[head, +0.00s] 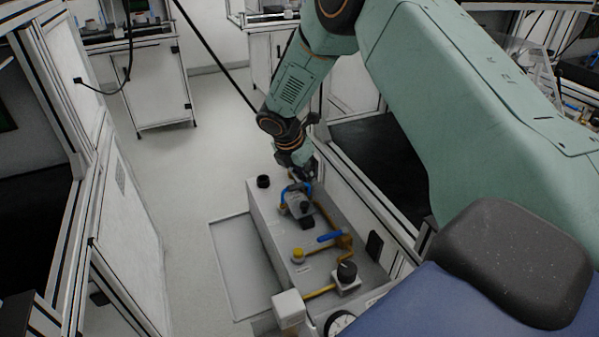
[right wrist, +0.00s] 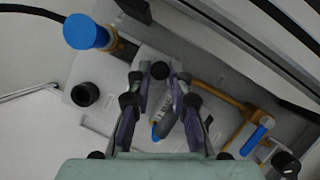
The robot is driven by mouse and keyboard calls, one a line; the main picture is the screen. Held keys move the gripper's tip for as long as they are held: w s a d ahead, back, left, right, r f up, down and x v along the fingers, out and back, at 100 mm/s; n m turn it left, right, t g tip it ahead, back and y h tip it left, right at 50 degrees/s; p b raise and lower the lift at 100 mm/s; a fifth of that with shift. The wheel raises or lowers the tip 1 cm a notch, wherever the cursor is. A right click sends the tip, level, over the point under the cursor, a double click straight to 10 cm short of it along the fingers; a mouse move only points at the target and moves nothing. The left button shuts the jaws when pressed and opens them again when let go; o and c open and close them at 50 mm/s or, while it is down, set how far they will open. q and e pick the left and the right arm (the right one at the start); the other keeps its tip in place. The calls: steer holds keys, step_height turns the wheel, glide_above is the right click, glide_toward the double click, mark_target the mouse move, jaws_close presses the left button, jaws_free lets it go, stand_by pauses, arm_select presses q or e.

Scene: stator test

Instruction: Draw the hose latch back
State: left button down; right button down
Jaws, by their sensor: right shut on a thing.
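My right gripper (head: 304,172) reaches down over the far end of a white box-like unit. In the right wrist view its fingers (right wrist: 160,74) are closed about a black-tipped part, which I take to be the hose latch (right wrist: 159,70). A grey labelled body with blue trim (head: 299,203) lies just below the gripper. It shows between the fingers in the right wrist view (right wrist: 157,103), partly hidden by them. The exact contact at the fingertips is too small to make out. My left gripper is not in view.
On the white unit (head: 259,215) are a black round knob (head: 263,181), a yellow knob (head: 298,255), a blue lever valve (head: 331,237) on brass pipe and a black dial (head: 347,271). A blue cap (right wrist: 85,32) stands near the gripper. Open floor (head: 185,190) lies left.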

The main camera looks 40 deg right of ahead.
steer(key=shift+s, duration=0.15)
steer(key=c, duration=1.3)
jaws_free()
steer(key=shift+o, duration=0.5)
steer(key=v, duration=1.2)
